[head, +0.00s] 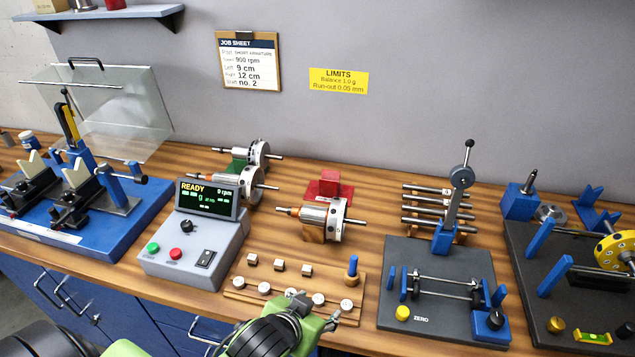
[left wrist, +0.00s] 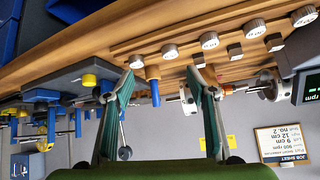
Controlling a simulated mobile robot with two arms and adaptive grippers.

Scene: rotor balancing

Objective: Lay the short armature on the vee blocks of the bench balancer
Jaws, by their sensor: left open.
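The bench balancer has a blue base (head: 135,215) at the left of the head view. Two pale vee blocks, one (head: 77,173) and another (head: 34,163), stand on its black carriages with nothing lying across them. Three armatures with silver bodies and shafts rest on the bench: one (head: 322,217) on a wooden cradle mid-bench, one (head: 243,184) behind the control box, and one (head: 252,155) on a green stand. I cannot tell which is the short one. My left gripper (head: 315,309) is open and empty, in front of the weight rack; its fingers also show in the left wrist view (left wrist: 163,70).
The control box (head: 205,235) reads READY. The wooden weight rack (head: 238,296) holds several weights and a blue peg (head: 352,268). A red block (head: 328,187), spare shafts (head: 428,222) and a grey fixture plate (head: 390,313) stand near. A clear guard (head: 125,110) stands raised behind the balancer.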

